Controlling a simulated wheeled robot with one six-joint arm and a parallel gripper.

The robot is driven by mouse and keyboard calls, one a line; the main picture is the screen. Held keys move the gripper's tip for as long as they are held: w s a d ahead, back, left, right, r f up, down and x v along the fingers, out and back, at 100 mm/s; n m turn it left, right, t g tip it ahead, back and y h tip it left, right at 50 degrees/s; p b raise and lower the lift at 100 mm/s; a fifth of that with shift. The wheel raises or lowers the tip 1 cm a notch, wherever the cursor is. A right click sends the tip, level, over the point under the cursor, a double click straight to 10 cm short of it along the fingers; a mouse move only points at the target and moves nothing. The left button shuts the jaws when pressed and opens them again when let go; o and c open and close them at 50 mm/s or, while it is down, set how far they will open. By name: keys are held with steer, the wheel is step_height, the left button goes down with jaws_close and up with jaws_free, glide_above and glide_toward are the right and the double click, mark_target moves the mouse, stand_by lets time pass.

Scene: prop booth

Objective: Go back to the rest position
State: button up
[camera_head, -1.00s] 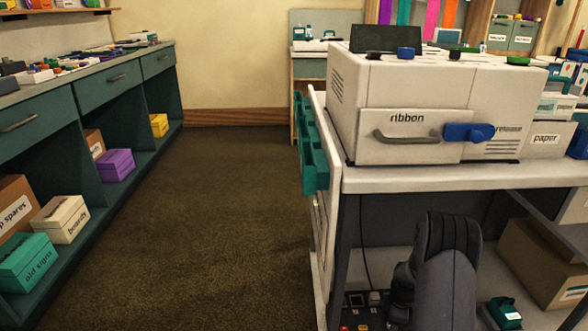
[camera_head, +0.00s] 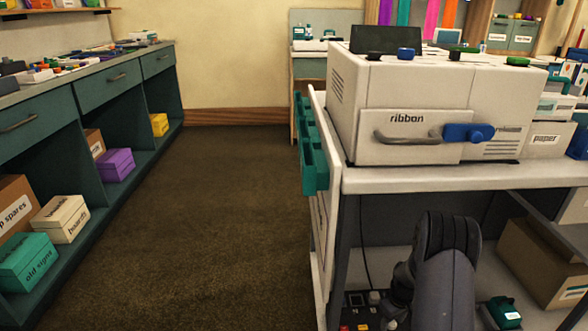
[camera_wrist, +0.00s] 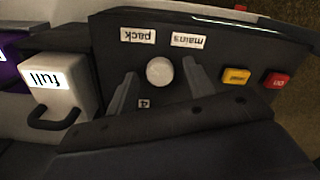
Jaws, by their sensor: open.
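My gripper (camera_wrist: 160,72) shows in the wrist view with its two fingers spread apart and nothing held between them. A round white knob (camera_wrist: 159,71) on a dark control panel (camera_wrist: 105,60) appears between the fingers; I cannot tell how far above it they are.
The panel has a yellow button (camera_wrist: 237,76) and a red button (camera_wrist: 277,79). A white "full" box (camera_wrist: 58,80) with a dark handle stands beside it. The printer (camera_head: 410,105) sits on a white bench (camera_head: 450,178) above my arm. The floor (camera_head: 210,220) to the left is clear.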

steer(key=m, duration=0.4)
steer(key=shift+r+p, duration=0.5)
steer(key=shift+r, duration=0.45)
